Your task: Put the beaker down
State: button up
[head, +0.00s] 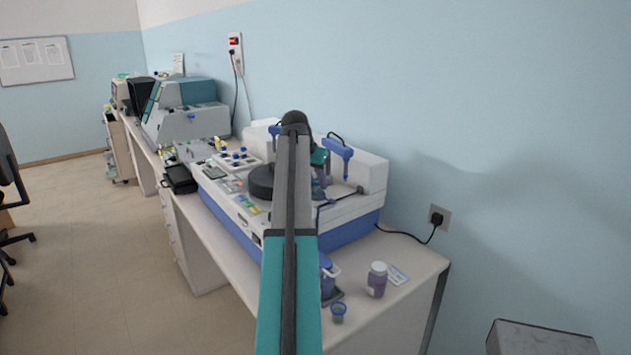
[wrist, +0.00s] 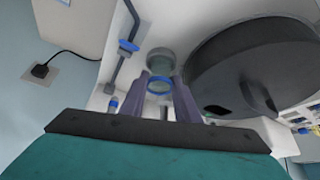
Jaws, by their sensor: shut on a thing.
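In the wrist view my gripper (wrist: 163,98) is shut on a small clear beaker with a blue rim (wrist: 159,86), which sits between the two grey-purple fingers. A round greyish, glass-like shape (wrist: 160,60) shows just beyond the rim; I cannot tell whether it is part of the beaker. The gripper is over the white deck of the analyser (head: 345,208), beside its black disc (head: 261,182). In the head view my arm hides most of the gripper and the held beaker. I cannot tell whether the beaker's base touches the deck.
The black disc (wrist: 255,68) is close on the right in the wrist view, and a bent tube (wrist: 124,58) is close on the left. A blue dispensing arm (head: 338,148) stands behind.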

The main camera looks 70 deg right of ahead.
jog(key=o, duration=1.1)
jog(key=shift+r, duration=0.1)
jog(key=shift+r, duration=0.15)
jog(key=b+v, duration=0.2)
jog(key=v, duration=1)
